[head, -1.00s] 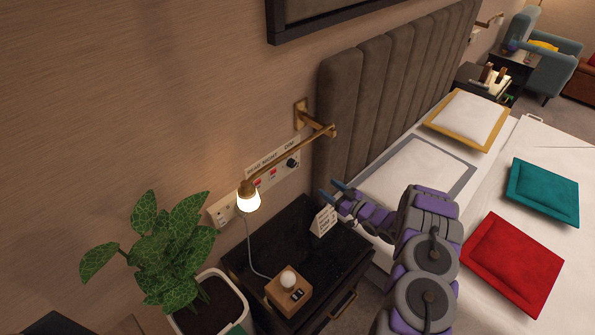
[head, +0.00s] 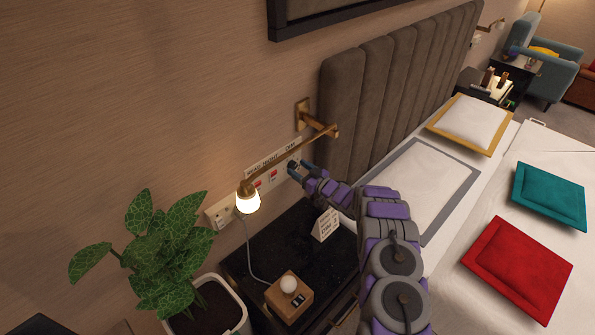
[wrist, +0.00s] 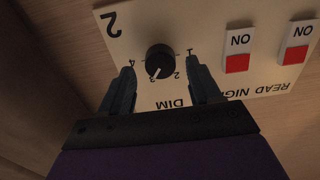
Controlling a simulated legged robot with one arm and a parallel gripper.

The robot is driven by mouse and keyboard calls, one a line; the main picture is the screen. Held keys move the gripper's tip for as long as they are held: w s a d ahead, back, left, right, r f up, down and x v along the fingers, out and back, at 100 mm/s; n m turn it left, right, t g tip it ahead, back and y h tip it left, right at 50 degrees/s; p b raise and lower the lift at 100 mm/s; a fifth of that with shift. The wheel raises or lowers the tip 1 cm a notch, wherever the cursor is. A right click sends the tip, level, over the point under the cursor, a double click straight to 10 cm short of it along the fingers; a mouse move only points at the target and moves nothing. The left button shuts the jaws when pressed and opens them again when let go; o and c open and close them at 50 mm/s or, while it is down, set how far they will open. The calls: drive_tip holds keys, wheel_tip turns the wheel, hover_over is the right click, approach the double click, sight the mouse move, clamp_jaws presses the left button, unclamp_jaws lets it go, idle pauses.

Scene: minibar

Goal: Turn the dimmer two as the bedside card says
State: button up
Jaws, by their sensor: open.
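The dimmer is a round black knob (wrist: 160,59) on the cream wall panel (wrist: 215,85), which shows upside down in the wrist view. A large 2 is printed beside the knob and DIM on its other side. Numbers 1 to 4 surround it; its white pointer line appears to be at 3. My gripper (wrist: 162,82) is open, its fingers on either side of the knob's near edge; contact cannot be told. In the head view my gripper (head: 298,169) is at the panel, partly hiding the knob. The bedside card (head: 326,224) stands on the nightstand; its small print is unclear.
Two red-marked switches (wrist: 237,62) sit beside the knob. A brass lamp arm (head: 290,152) with a lit bulb (head: 247,199) crosses in front of the panel. The headboard (head: 350,110) is right of my gripper. A wooden block lamp (head: 288,297) stands on the black nightstand (head: 270,245).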

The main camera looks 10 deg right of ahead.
drive_tip(key=shift+w+a, duration=0.4)
drive_tip(key=shift+w, duration=0.05)
drive_tip(key=shift+c, duration=0.3)
drive_tip(key=c, duration=1)
drive_tip(key=shift+o, duration=0.2)
drive_tip(key=shift+n+p, duration=0.35)
drive_tip(key=shift+n, duration=0.45)
drive_tip(key=o, duration=1)
drive_tip(key=p+v, duration=0.3)
drive_tip(key=v, duration=1.4)
drive_tip(key=shift+s+d+p, duration=0.1)
drive_tip(key=shift+d+p, duration=0.1)
drive_tip(key=shift+p, duration=0.15)
